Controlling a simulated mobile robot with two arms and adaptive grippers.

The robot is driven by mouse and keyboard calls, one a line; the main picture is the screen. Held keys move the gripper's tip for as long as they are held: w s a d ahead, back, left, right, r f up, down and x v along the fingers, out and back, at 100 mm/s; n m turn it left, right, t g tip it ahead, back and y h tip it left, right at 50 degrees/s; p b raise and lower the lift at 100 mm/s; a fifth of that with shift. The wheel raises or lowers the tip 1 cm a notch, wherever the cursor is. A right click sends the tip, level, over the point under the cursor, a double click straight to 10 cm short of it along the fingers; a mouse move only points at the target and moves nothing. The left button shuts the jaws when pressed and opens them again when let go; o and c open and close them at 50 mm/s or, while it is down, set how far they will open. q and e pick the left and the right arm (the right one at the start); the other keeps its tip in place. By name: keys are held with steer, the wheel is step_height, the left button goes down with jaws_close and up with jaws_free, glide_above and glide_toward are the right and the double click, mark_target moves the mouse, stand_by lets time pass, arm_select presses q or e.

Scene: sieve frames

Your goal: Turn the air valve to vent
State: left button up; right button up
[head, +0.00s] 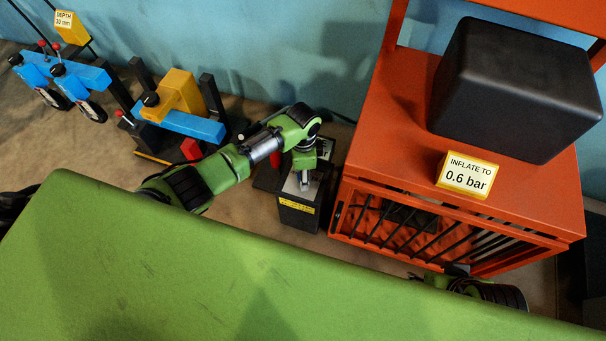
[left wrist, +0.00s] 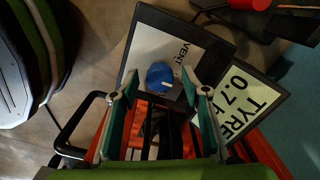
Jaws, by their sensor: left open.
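The air valve's blue knob (left wrist: 160,75) shows in the left wrist view on a pale plate marked VENT (left wrist: 183,52). A short white mark is on the knob, on the side away from the VENT lettering. The plate tops a black box (head: 297,217) with a yellow label in the head view, where my gripper hides the knob. My left gripper (head: 304,182) is open above this box. In the wrist view its two fingertips (left wrist: 160,88) are on either side of the knob, empty; I cannot tell whether they touch it.
A TYRE 0.7 sign (left wrist: 247,98), partly cut off, stands beside the valve plate. An orange barred cage (head: 365,150) is close on the right, bearing a black block (head: 515,90) and an INFLATE TO 0.6 bar sign (head: 467,176). Blue-and-yellow fixtures (head: 180,105) stand at left.

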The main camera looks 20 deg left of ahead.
arm_select(q)
steer(key=c, duration=1.1)
arm_select(e)
steer(key=shift+r, duration=0.1)
arm_select(q)
steer(key=shift+r+n+p, duration=0.15)
steer(key=shift+n+p, duration=0.65)
steer(key=shift+p, duration=0.3)
steer(key=n+p, duration=0.3)
steer(key=shift+n, duration=0.3)
steer(key=n+p, duration=0.2)
steer(key=n, duration=0.3)
steer(key=shift+p, duration=0.3)
steer(key=shift+n, duration=0.9)
arm_select(e)
step_height(320, 180, down, 20)
steer(key=s+g, duration=0.1)
steer(key=s, duration=0.1)
steer(key=shift+s, duration=0.2)
